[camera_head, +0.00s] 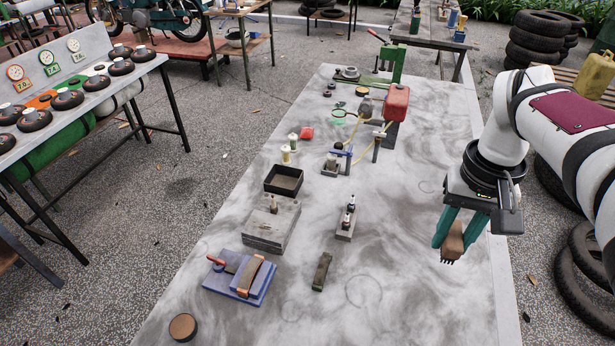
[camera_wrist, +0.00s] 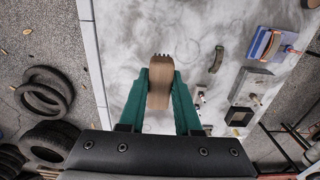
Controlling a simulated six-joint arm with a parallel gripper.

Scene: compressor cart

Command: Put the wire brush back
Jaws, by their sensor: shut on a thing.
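My gripper (camera_head: 455,232) is shut on the wire brush (camera_head: 453,243), holding it between its green fingers above the right side of the table. The brush has a brown wooden block and dark bristles that point down in the head view. In the wrist view the brush (camera_wrist: 160,82) sits between the fingertips, with dark bristle tufts at its far end. The table (camera_head: 395,290) is pale grey, with a faint ring mark left of the brush.
A blue block with a brown strap (camera_head: 241,278), a dark narrow block (camera_head: 322,271), a small stand with bottles (camera_head: 346,223) and a black tray (camera_head: 284,181) stand left of my gripper. A red can (camera_head: 396,102) stands farther back. Tyres (camera_head: 590,270) lie right of the table.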

